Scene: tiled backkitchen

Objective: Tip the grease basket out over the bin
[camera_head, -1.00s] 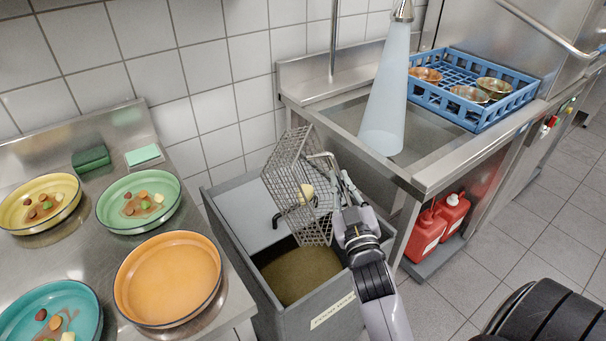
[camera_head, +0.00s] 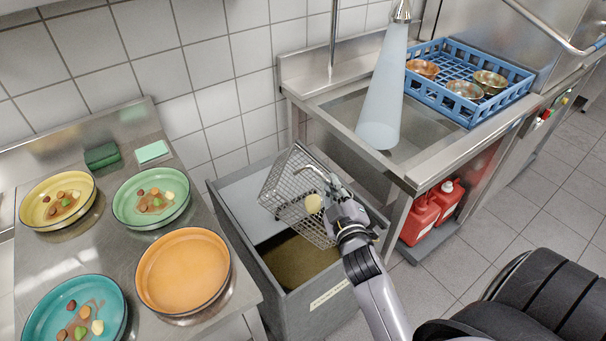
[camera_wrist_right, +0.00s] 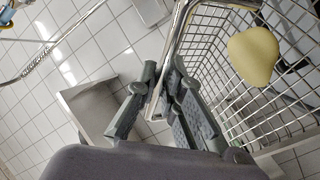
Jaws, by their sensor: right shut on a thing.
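The grease basket (camera_head: 290,180) is a wire mesh basket, held tilted above the bin. A pale yellow lump (camera_head: 313,203) shows at its mesh near my gripper; it also shows in the right wrist view (camera_wrist_right: 253,55). My right gripper (camera_head: 335,188) is shut on the basket's metal handle (camera_wrist_right: 172,55), with the bar between its fingers in the right wrist view. The bin (camera_head: 225,208) is a grey, open rectangular box with a label on its front. Brown matter (camera_head: 298,262) lies inside it, below the basket. My left gripper is out of view.
Left of the bin is a steel counter (camera_head: 118,250) with an orange plate (camera_head: 183,270) and several plates of scraps. Right of it stands a sink bench (camera_head: 425,178) with a blue rack (camera_head: 440,95) of bowls. Red canisters (camera_head: 420,215) stand beneath.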

